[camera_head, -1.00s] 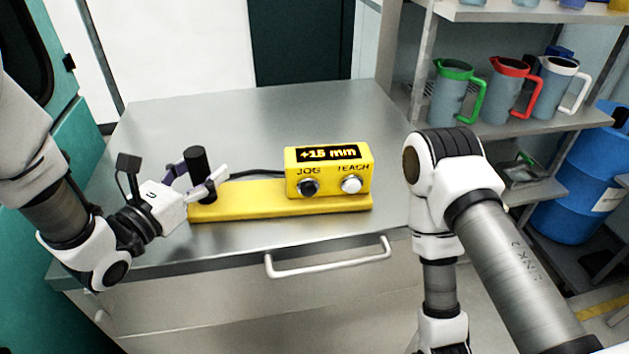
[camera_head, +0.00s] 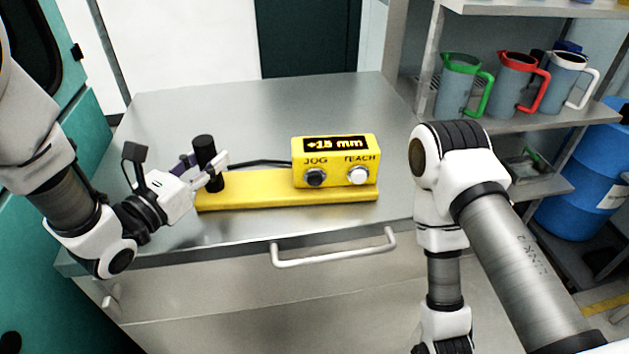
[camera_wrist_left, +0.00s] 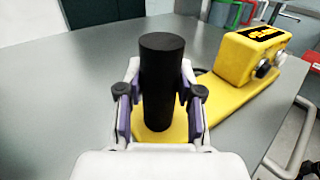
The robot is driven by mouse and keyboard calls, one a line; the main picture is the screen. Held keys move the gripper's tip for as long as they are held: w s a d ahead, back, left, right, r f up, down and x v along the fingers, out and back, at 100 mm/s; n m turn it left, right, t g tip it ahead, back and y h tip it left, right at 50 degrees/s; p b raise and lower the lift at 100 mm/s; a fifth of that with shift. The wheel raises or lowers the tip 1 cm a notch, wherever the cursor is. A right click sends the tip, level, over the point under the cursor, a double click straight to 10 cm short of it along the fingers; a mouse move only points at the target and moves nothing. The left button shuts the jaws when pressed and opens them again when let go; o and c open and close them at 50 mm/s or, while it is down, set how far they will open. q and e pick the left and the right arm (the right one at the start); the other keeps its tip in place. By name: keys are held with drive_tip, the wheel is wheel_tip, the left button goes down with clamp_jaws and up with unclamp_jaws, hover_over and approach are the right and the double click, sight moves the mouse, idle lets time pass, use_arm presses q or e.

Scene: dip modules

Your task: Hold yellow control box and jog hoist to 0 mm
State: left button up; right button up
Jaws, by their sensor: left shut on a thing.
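The yellow control box (camera_head: 335,162) stands on the right part of a yellow base plate (camera_head: 265,190) on the metal table. Its display reads "+15 mm". Below it are a dark JOG knob (camera_head: 315,177) and a white TEACH knob (camera_head: 357,175). A black upright post (camera_head: 204,150) rises from the plate's left end. My left gripper (camera_head: 213,177) is shut on this black post, its fingers on both sides of it, as the left wrist view shows (camera_wrist_left: 160,110). My right arm comes in at the right. Its gripper is not in view.
The metal tabletop (camera_head: 270,110) is otherwise clear, with a drawer handle (camera_head: 335,253) on its front. A black cable (camera_head: 262,162) runs behind the plate. Shelves at right hold jugs with green (camera_head: 463,85), red and white handles. A blue barrel (camera_head: 590,180) stands below.

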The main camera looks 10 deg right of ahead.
clamp_jaws()
idle(1.3)
